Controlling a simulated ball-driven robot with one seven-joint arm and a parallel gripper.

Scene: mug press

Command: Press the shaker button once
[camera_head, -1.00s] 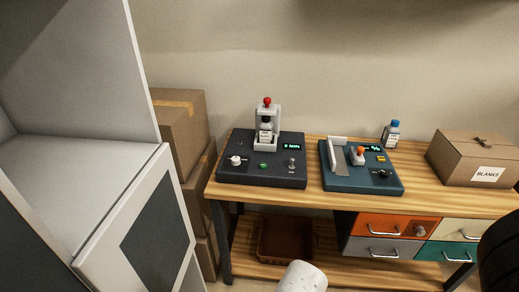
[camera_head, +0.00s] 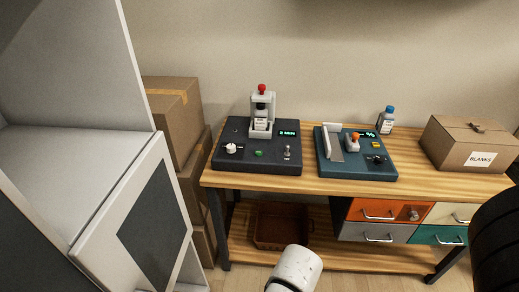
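A dark shaker-like machine (camera_head: 225,165) stands on the left of the wooden workbench. A small bottle with a dark cap and white label (camera_head: 261,119) sits in its light upright holder (camera_head: 262,99), under a red knob (camera_head: 262,87). On its top are a green button (camera_head: 258,153), a white dial (camera_head: 231,148), a small toggle (camera_head: 287,153) and a lit green display (camera_head: 288,133), too small to read surely. My gripper is not in view. A white rounded part, likely of my arm (camera_head: 297,266), shows at the bottom, well below the machine and apart from it.
A teal machine (camera_head: 385,171) with a lever, a blue-capped bottle (camera_head: 387,118) and a BLANKS box (camera_head: 455,147) share the bench (camera_head: 330,185). Drawers (camera_head: 375,211) and a brown bin (camera_head: 268,227) are below. Cartons (camera_head: 168,128) and a grey cabinet (camera_head: 75,170) stand left.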

